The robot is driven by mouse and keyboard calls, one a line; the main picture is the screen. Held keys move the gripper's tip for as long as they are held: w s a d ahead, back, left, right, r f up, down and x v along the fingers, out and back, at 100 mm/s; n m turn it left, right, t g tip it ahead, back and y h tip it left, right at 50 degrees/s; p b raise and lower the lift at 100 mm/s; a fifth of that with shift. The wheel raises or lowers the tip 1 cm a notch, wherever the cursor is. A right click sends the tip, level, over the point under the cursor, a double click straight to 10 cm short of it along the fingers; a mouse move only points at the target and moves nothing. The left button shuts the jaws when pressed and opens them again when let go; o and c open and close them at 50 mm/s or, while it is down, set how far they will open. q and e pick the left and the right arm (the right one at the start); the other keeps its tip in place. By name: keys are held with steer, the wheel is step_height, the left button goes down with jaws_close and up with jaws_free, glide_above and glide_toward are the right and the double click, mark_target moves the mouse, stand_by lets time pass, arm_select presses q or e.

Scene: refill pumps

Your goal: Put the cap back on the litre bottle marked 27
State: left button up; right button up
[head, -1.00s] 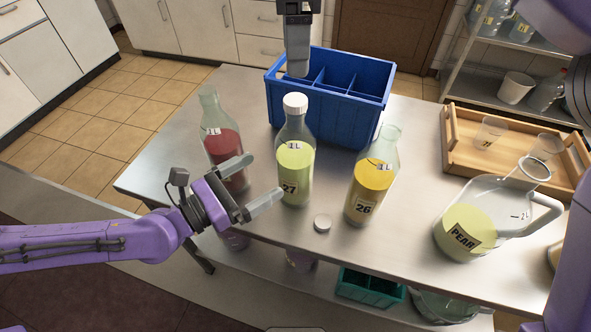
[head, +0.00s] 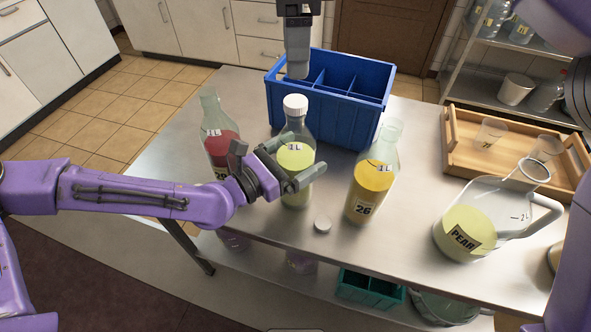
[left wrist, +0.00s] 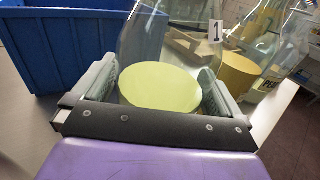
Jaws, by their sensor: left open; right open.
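The litre bottle marked 27 (head: 296,160) holds pale green liquid and stands upright on the steel table; its label is now hidden by my left gripper. A white cap (head: 295,104) sits on its neck; I cannot tell how tightly. Another pale cap (head: 322,223) lies loose on the table in front of it. My left gripper (head: 305,174) is open, its fingers on either side of the bottle's body. The left wrist view shows the bottle (left wrist: 162,85) between the fingers. My right gripper (head: 298,68) is open, pointing down above and behind the bottle.
An uncapped bottle marked 26 (head: 369,178) stands right, an uncapped red-filled bottle (head: 219,140) left. A blue divided crate (head: 345,110) is behind. A jug marked PEAR (head: 468,225) and a wooden tray (head: 457,160) stand at the right. The front table edge is close.

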mark_target(295, 100)
arm_select(q)
steer(key=c, duration=1.7)
steer(key=shift+c, duration=0.4)
arm_select(e)
steer(key=n, duration=0.5)
steer(key=shift+n, duration=0.3)
steer(key=n, duration=0.4)
steer(key=shift+n, duration=0.4)
steer(key=n, duration=0.3)
steer(key=shift+f, duration=4)
